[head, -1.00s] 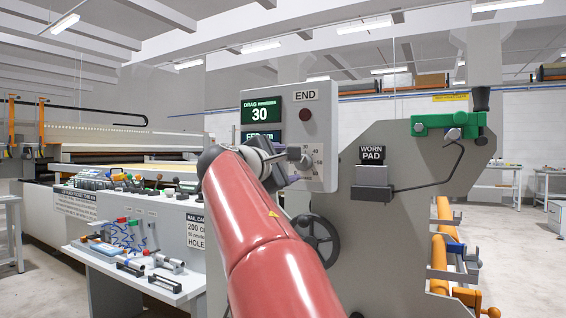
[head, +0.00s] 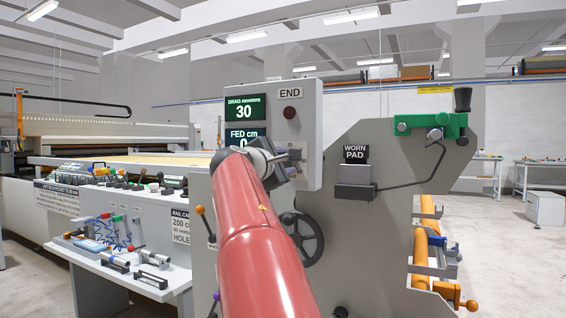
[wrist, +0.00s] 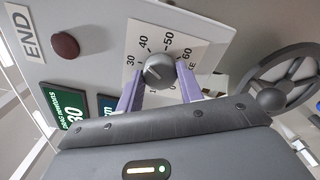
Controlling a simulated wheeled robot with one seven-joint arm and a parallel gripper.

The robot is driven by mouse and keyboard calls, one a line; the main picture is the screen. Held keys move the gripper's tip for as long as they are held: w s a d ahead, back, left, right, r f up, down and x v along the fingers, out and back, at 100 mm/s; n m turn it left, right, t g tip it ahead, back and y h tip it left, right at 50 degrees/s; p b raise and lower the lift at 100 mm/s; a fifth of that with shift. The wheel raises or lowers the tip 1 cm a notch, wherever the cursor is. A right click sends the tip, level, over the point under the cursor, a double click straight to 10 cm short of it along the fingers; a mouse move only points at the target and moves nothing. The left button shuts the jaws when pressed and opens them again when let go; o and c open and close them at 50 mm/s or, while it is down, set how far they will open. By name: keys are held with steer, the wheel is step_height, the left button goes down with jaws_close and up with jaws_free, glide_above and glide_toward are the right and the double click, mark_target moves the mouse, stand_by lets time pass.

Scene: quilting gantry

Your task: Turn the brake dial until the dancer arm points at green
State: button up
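In the head view my gripper (head: 290,160) is at the panel and my red arm hides most of the dial. The drag display (head: 246,110) reads 30 newtons. I cannot make out a dancer arm with a green mark.
The panel carries a dark red button (head: 290,112) under an END label. A black handwheel (head: 303,240) is below. A worn pad box (head: 354,172), a green bracket (head: 430,125) and orange rollers (head: 421,250) are to the right. A tool shelf (head: 120,270) stands left.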

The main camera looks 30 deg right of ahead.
steer(key=c, duration=0.3)
steer(key=shift+m, duration=0.3)
steer(key=shift+f+m+b, duration=0.15)
steer(key=shift+m+b, duration=0.7)
steer(key=shift+m, duration=0.35)
steer(key=shift+m+b, duration=0.65)
steer(key=shift+m, duration=1.15)
steer(key=o, duration=1)
